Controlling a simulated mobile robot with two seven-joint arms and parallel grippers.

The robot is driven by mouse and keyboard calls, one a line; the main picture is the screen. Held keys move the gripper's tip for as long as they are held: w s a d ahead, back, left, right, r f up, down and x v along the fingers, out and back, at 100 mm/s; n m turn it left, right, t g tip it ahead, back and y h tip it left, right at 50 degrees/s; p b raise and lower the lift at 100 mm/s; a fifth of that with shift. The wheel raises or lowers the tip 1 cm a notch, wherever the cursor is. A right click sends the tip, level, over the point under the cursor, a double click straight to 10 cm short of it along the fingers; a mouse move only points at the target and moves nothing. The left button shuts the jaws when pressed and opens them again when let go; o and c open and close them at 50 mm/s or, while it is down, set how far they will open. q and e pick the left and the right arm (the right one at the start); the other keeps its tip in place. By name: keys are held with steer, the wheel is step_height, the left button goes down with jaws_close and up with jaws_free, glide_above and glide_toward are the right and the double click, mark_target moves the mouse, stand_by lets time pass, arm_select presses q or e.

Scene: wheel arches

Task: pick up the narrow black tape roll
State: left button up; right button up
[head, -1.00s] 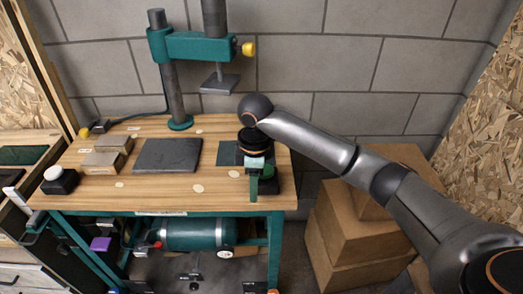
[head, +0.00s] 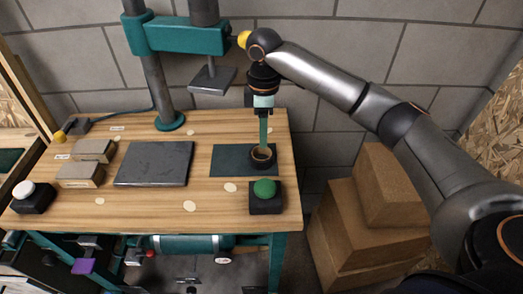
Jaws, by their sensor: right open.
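A black tape roll (head: 262,164) with a tan inner ring lies on the right part of a dark green mat (head: 226,161) on the wooden bench. My right gripper (head: 263,146) points down from above, its green fingers reaching to the far rim of the roll in the picture. It is open, and I cannot tell whether the fingers touch the roll. The view is nearly edge-on to the fingers, so the gap between them is hidden. My left gripper is not in view.
A green push button on a black box (head: 265,199) stands just in front of the roll. A dark plate (head: 154,164), two tan blocks (head: 80,175) and a white-button box (head: 33,197) are to the left. A teal press (head: 178,36) stands behind. Cardboard boxes (head: 370,220) are at right.

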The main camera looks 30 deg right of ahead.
glide_above(262, 161)
steer(key=f, duration=0.5)
steer(key=shift+s+d, duration=0.15)
steer(key=shift+s, duration=0.1)
steer(key=shift+w+f, duration=0.15)
steer(key=shift+f, duration=1.4)
steer(key=shift+w+f, duration=0.1)
steer(key=shift+f, duration=1.45)
jaws_close()
